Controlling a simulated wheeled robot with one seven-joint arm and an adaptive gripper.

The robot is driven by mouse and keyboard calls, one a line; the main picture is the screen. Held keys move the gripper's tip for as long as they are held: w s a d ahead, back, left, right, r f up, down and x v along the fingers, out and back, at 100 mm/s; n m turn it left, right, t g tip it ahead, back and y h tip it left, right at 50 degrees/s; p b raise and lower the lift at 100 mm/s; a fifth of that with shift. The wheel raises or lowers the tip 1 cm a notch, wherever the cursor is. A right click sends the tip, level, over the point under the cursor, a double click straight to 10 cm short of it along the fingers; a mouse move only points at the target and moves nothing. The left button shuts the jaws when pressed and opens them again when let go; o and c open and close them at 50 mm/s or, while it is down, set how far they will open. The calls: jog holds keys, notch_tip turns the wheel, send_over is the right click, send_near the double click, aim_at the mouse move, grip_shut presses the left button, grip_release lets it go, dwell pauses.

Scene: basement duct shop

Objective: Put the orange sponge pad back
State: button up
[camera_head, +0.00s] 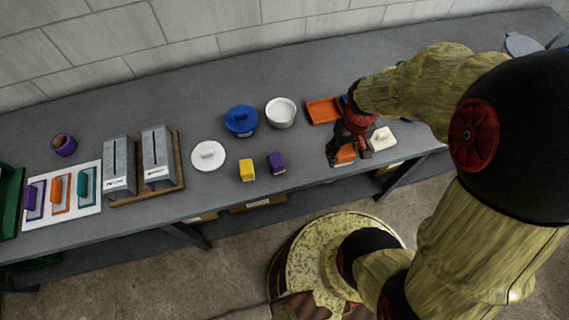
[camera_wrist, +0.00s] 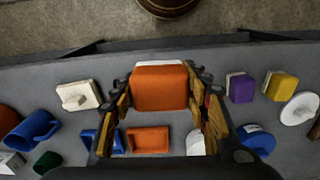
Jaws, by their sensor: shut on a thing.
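The orange sponge pad, with a pale layer on one side, is between the fingers of my gripper (camera_wrist: 160,92) in the wrist view; its orange face (camera_wrist: 160,90) fills the gap. In the head view the pad (camera_head: 345,154) shows below my gripper (camera_head: 347,148), near the bench's front edge. I cannot tell whether it touches the bench. A shallow orange tray (camera_head: 323,110) lies behind it, and shows empty in the wrist view (camera_wrist: 147,140). A purple sponge (camera_head: 276,162) and a yellow sponge (camera_head: 247,168) stand to the left.
A cream handled block (camera_head: 382,137) is close on the right. A blue tray (camera_wrist: 114,141) lies beside the orange one. Clear bench (camera_head: 300,152) lies between the purple sponge and my gripper.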

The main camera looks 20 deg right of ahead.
jog(key=shift+a, duration=0.25)
jog(key=w+a+f, duration=0.4)
jog(key=w+a, duration=0.1)
jog(key=w, duration=0.1)
jog(key=b, duration=0.2)
send_over(300, 157)
jog(key=s, duration=0.1)
jog(key=f, duration=0.2)
jog(key=d+f, duration=0.1)
jog(key=f, duration=0.1)
jog(key=shift+f, duration=0.3)
jog(key=shift+w+a+f, duration=0.35)
jog(key=shift+a+f, duration=0.05)
jog(key=shift+f, duration=0.2)
jog(key=shift+w+f, duration=0.15)
jog(key=shift+f, duration=1.5)
jog(key=shift+f, duration=0.1)
jog(key=o, duration=1)
